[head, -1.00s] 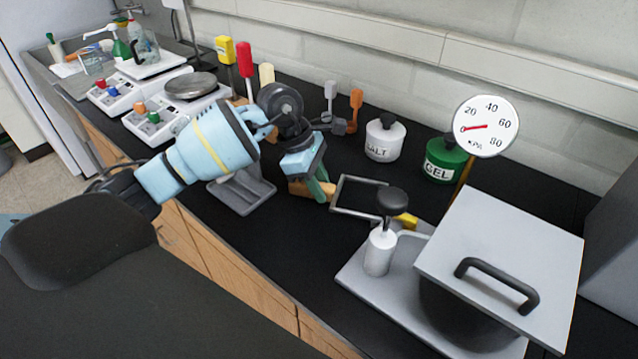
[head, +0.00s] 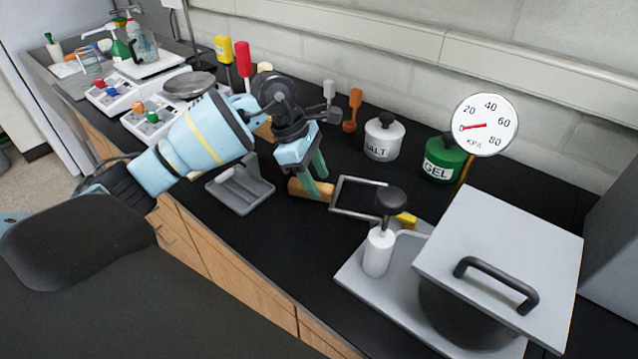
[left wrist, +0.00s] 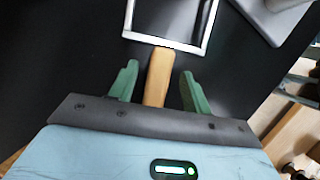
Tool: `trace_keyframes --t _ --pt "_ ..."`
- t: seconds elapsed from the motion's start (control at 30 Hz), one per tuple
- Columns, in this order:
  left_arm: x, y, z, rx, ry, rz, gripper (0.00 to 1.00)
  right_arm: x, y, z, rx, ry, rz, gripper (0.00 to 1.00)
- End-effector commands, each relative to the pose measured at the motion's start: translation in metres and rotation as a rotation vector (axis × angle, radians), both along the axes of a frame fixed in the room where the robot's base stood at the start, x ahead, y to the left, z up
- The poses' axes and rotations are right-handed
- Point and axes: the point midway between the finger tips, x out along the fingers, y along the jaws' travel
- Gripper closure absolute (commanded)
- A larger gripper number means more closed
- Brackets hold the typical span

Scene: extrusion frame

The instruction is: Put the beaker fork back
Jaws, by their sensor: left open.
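The beaker fork lies on the black bench, with a wooden handle (head: 297,188) and a grey metal U-shaped frame (head: 338,200). My left gripper (head: 316,180) is open at the handle. In the left wrist view the handle (left wrist: 158,78) runs between the two green fingers of the left gripper (left wrist: 160,85), with a gap on each side, and the metal frame (left wrist: 170,42) points away. In the head view the fingers overlap part of the handle. A grey cradle-like holder (head: 240,190) stands left of the fork. My right gripper is not in view.
A grey tray (head: 352,275) with a white pump, a yellow piece and a lidded dark pot (head: 460,300) stands at the right. Salt (head: 383,140) and gel (head: 442,160) jars and a gauge (head: 485,125) are behind. Hot plates (head: 150,118) are far left.

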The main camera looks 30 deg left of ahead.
Motion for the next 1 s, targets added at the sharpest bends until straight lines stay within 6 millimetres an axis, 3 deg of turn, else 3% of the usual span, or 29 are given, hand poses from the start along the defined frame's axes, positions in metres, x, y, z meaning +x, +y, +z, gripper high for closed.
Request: trace_keyframes --t 0.2,0.43,0.63,1.0 --pt "-0.004 0.018 0.041 0.001 -0.002 0.003 0.51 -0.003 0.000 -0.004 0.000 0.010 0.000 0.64" --pt "-0.008 0.032 0.076 0.001 0.000 0.001 0.51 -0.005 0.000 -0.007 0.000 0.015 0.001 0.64" --pt "-0.010 0.037 0.089 0.000 0.001 0.001 0.51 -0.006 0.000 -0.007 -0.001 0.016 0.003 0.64" --pt "-0.010 0.038 0.090 0.001 0.002 0.001 0.51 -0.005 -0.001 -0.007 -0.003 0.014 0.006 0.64"
